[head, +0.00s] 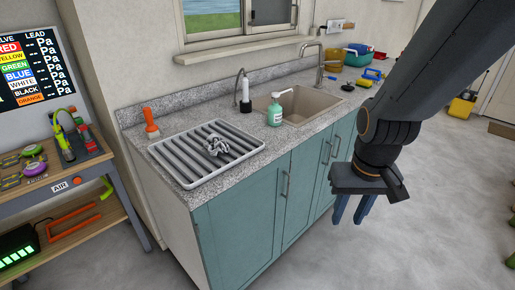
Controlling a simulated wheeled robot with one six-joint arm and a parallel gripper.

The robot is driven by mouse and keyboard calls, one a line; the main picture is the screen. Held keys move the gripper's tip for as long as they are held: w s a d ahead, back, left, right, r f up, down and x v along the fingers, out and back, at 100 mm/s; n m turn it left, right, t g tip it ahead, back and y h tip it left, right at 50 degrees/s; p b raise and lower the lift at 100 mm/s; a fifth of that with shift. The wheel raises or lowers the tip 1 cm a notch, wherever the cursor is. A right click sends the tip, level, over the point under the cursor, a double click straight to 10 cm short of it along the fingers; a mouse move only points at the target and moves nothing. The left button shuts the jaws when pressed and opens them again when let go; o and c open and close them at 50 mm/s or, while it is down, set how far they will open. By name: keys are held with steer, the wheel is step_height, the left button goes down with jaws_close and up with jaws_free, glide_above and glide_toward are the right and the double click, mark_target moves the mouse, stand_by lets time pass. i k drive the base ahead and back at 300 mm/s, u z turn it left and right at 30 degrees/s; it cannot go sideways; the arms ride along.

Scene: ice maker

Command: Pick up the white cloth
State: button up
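A small crumpled grey-white thing (217,145) lies on the ribbed drying tray at the left end of the counter. It may be the white cloth, but it is too small to tell for sure. My gripper (348,217) hangs in front of the teal cabinets at the right, with its two blue fingers pointing down. The fingers stand apart with nothing visible between them. The gripper is well to the right of the tray and clear of the counter.
The grey tray (185,172) sits on the granite counter (243,178). A tool bench (85,167) is at left. The floor in front is clear.

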mark_target(214, 144)
steer(key=z, duration=0.15)
steer(key=i, duration=1.05)
steer(key=u, duration=0.6)
